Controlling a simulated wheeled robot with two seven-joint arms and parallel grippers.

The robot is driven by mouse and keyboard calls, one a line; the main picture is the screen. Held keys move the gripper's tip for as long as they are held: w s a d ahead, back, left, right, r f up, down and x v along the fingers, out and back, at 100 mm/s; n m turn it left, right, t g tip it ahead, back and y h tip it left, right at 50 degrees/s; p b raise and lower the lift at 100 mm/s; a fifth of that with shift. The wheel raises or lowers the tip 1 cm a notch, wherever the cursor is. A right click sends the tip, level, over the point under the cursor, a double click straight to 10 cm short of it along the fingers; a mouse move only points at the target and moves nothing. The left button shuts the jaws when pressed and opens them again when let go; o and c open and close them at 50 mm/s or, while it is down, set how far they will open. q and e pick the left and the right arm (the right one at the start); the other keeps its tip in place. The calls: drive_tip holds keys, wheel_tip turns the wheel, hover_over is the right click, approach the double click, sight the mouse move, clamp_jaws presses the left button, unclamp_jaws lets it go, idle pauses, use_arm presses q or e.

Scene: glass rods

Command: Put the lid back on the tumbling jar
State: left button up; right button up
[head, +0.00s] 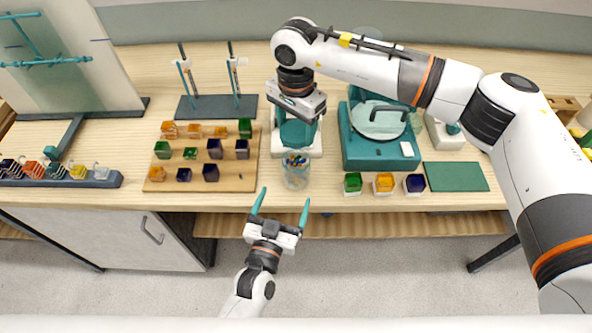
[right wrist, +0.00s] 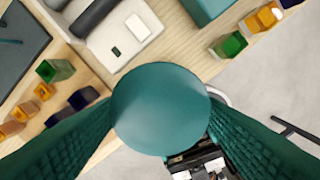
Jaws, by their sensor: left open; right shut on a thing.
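The tumbling jar (head: 296,177) is a clear glass jar with colourful pieces inside, at the table's front edge in the head view. My right gripper (head: 297,140) is just behind and above it, pointing down. In the right wrist view the round teal lid (right wrist: 160,108) is held between the teal fingers of my right gripper. The lid hides most of what is below it; a pale curved rim shows at its right side. My left gripper (head: 281,207) is open and empty, in front of the jar and beyond the table edge. It also shows partly in the right wrist view.
A white roller machine (right wrist: 125,35) stands behind the jar. A wooden board (head: 160,175) with several coloured glass blocks lies to the left. A teal machine (head: 360,153) with a round disc stands to the right, with three glass blocks in front. A green mat (head: 456,177) is bare.

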sight(296, 151)
use_arm(q)
drive_tip(key=x, duration=1)
drive_tip(key=shift+w+f, duration=0.1)
drive_tip(key=shift+w, duration=0.05)
drive_tip(key=shift+c, duration=0.2)
drive_tip(key=c, duration=1.4)
drive_tip(key=shift+c, duration=0.2)
use_arm(e)
drive_tip(key=shift+f, duration=2.5)
drive_tip(key=shift+f, duration=0.9)
drive_tip(key=shift+f, duration=0.6)
